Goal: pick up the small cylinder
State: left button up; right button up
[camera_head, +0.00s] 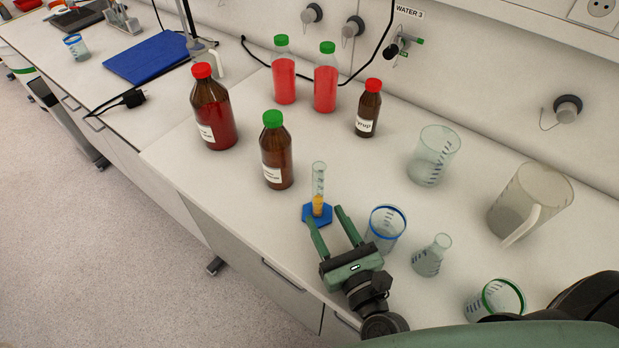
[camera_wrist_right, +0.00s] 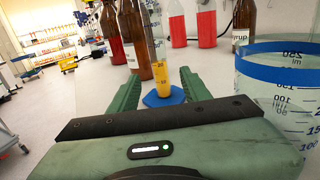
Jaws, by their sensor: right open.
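The small cylinder (camera_head: 318,183) is a narrow clear measuring cylinder with yellow-orange liquid at the bottom and a blue foot. It stands upright on the white bench near the front edge. My right gripper (camera_head: 325,216) is open, with its two green fingers pointing at the cylinder's foot from the near side. In the right wrist view the cylinder (camera_wrist_right: 160,75) shows between the fingers, beyond the gripper body (camera_wrist_right: 160,95). I cannot tell whether the fingertips touch it. My left gripper is not in view.
A blue-rimmed beaker (camera_head: 387,228) stands close to the right finger. A small flask (camera_head: 431,257) and a green-rimmed beaker (camera_head: 496,300) are further right. A green-capped brown bottle (camera_head: 276,158) stands behind left of the cylinder. The bench front edge is close on the left.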

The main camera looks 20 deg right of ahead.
aim_at(320, 206)
jog(key=shift+w+r, duration=0.1)
jog(key=shift+w, duration=0.5)
jog(key=shift+w+r+p, duration=0.1)
jog(key=shift+w+p, duration=0.2)
jog(key=shift+w, duration=0.05)
jog(key=shift+w+a+r+p, duration=0.1)
jog(key=shift+w+p, duration=0.1)
jog(key=shift+w, duration=0.15)
jog(key=shift+w+a+p, duration=0.1)
jog(key=shift+w+p, duration=0.05)
jog(key=shift+w, duration=0.2)
jog(key=w, duration=0.1)
jog(key=w+p, duration=0.1)
jog(key=w, duration=0.2)
jog(key=shift+w+a, duration=0.25)
jog(key=shift+w, duration=0.15)
jog(key=shift+w+f+p, duration=0.15)
jog(key=shift+f+p, duration=0.05)
jog(key=shift+p, duration=0.1)
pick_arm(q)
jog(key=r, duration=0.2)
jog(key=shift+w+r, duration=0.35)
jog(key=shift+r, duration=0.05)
pick_arm(e)
grip_shut()
